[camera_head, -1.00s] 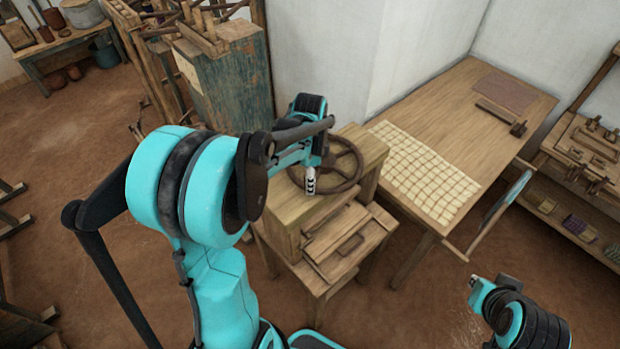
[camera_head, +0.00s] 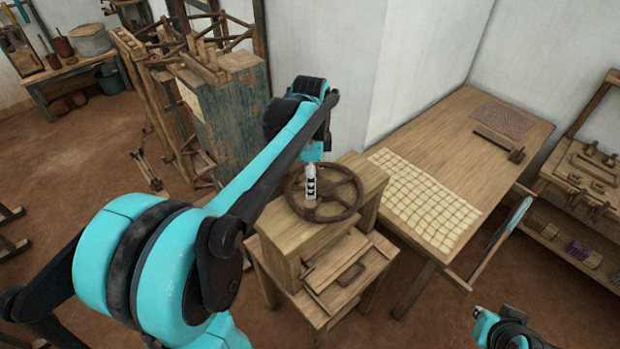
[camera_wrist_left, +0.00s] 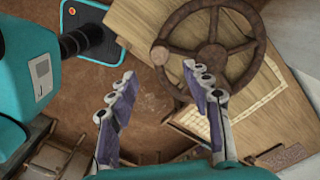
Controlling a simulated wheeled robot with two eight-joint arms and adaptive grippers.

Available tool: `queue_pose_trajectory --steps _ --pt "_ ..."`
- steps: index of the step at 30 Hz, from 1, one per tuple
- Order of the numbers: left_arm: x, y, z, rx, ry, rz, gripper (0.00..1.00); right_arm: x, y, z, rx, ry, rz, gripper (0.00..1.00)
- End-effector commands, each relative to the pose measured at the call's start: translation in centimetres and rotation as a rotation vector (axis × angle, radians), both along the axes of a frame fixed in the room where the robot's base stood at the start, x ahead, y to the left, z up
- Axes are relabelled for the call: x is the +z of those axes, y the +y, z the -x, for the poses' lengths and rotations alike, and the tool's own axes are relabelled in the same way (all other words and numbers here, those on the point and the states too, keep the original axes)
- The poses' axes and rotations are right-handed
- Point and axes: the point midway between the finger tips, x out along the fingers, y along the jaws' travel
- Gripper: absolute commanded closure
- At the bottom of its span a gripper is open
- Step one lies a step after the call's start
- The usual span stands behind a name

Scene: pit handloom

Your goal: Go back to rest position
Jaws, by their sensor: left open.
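My left arm reaches in from the left, and its gripper (camera_head: 310,182) is seen from above over the dark spoked wheel (camera_head: 345,190) on the wooden cabinet. In the left wrist view the gripper (camera_wrist_left: 159,72) has its two fingers spread apart with nothing between them. The wheel (camera_wrist_left: 208,53) shows there beyond the right finger; I cannot tell whether they touch. Part of my right arm shows at the bottom right of the head view, with a small pale tip (camera_head: 478,312) too small to read as open or shut.
The wooden cabinet (camera_head: 290,238) stands close to a long table (camera_head: 440,130) with a gridded cloth (camera_head: 425,200) on it. A blue-ended wooden bar (camera_head: 505,227) is beside the table. A worn blue-green cabinet (camera_head: 240,125) stands behind my left arm. Open floor (camera_head: 75,190) lies at the left.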

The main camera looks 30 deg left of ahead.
Motion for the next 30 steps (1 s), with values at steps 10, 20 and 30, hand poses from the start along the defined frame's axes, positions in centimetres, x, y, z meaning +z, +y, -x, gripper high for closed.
queue_pose_trajectory --steps 10,20,30 --pt "0.6 0.0 0.0 0.0 0.0 0.0 0.51 0.0 0.0 0.0 0.0 0.0 0.0 1.0" --pt "0.1 -0.3 0.4 0.018 -0.011 -0.002 0.51 -0.5 0.0 0.0 0.0 0.0 0.0 1.0" --pt "-8.7 -5.8 6.6 0.469 -0.294 0.037 0.51 -9.0 0.0 0.0 0.0 0.0 0.0 1.0"
